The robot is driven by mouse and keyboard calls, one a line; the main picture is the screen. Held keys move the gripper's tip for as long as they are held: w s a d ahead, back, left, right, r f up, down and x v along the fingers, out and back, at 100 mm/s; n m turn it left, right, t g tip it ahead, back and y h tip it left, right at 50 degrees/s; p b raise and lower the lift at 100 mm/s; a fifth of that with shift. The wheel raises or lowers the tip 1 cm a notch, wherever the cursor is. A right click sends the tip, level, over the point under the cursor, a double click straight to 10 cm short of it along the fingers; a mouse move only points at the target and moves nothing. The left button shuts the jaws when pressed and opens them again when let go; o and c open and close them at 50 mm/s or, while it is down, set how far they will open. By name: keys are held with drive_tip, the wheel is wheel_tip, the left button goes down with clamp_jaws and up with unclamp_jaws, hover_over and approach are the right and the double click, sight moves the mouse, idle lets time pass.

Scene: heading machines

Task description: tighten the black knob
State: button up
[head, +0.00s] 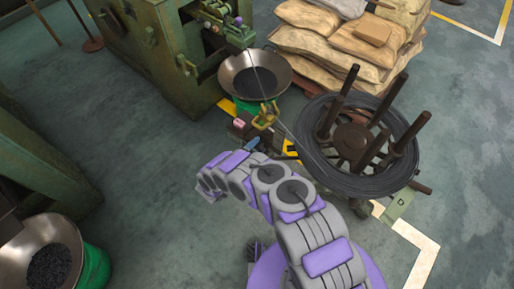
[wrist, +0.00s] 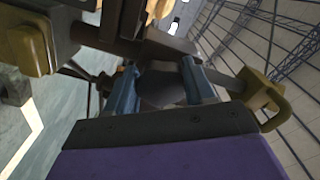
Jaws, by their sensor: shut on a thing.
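The black knob (wrist: 160,92) shows in the wrist view as a dark rounded form between the two blue fingers. My gripper (wrist: 158,80) is shut on it, with one finger on each side. Part of the knob is hidden behind the fingers and the gripper's dark front edge. In the head view my gripper (head: 255,146) is at the far end of my grey and purple arm, below the yellow wire guide. The knob cannot be made out clearly there.
A large wire coil (head: 310,130) on a reel with upright posts stands right of my gripper. A bowl of dark parts (head: 240,65) and a green machine (head: 150,50) stand behind. Stacked sacks (head: 345,40) are at the back right. Open floor (head: 130,150) lies to the left.

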drive_tip(key=m, duration=0.5)
drive_tip(key=shift+m+b, duration=0.4)
drive_tip(key=shift+s+m, duration=0.1)
drive_tip(key=shift+m, duration=0.2)
drive_tip(key=shift+f, duration=0.1)
drive_tip(key=o, duration=0.8)
drive_tip(key=shift+o, duration=0.8)
drive_tip(key=shift+a, duration=0.1)
drive_tip(key=b+v, duration=0.1)
drive_tip(key=v, duration=1.6)
drive_tip(key=shift+a, duration=0.15)
